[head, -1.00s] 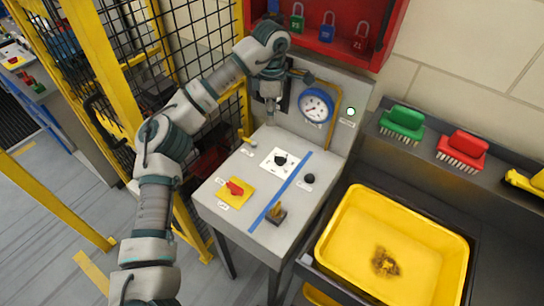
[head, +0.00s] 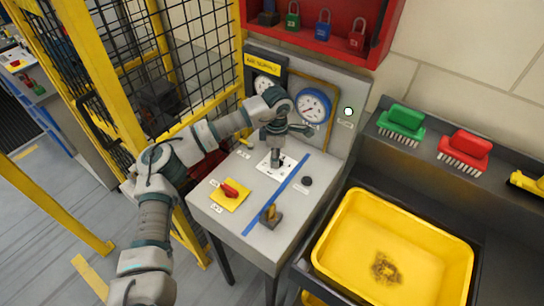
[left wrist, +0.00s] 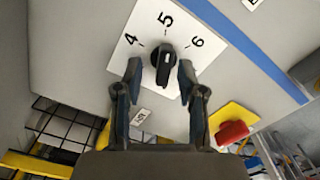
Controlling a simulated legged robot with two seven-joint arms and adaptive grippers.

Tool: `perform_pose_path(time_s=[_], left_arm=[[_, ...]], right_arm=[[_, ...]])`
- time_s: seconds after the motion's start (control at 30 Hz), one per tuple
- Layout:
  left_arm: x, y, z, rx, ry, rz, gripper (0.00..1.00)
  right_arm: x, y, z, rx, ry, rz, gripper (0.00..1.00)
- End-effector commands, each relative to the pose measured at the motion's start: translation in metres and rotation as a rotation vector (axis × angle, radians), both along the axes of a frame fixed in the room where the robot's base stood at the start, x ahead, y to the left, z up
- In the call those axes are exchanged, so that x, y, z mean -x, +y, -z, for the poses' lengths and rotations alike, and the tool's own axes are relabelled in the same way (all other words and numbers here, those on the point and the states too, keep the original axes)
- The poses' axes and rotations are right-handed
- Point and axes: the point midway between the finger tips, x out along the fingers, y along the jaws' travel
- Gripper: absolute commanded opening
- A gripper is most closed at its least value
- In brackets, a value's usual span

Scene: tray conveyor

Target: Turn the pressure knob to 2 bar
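The black pressure knob (left wrist: 165,66) sits on a white scale plate (left wrist: 140,42) in the left wrist view. The numerals 4, 5 and 6 show around it; the rest of the scale is hidden. A light mark on the knob faces roughly towards 5. My left gripper (left wrist: 160,75) is open, one fingertip on each side of the knob, with gaps visible. In the head view my left gripper (head: 277,162) points down over the plate and hides most of the knob. The blue-rimmed gauge (head: 312,106) stands behind it; its reading is too small to tell. My right gripper is out of view.
The panel top also holds a red switch on a yellow plate (head: 230,195), a black button (head: 307,181), a brass-coloured lever (head: 270,214) and a blue stripe (head: 275,197). A yellow tray (head: 345,215) stands right. A mesh fence is on the left.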

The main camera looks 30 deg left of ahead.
Motion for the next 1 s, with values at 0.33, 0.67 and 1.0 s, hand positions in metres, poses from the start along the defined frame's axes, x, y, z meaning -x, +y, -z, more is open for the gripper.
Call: perform_pose_path(time_s=[0.33,0.67,1.0], left_arm=[[0.000,0.019,0.009,0.019,0.001,-0.002,0.35],[-0.001,0.017,0.008,0.008,0.001,-0.007,0.00],[-0.003,0.011,0.006,0.014,-0.006,-0.001,0.00]], right_arm=[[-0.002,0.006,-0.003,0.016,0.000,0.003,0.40],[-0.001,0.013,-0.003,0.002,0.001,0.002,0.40],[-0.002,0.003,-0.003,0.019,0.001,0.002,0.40]])
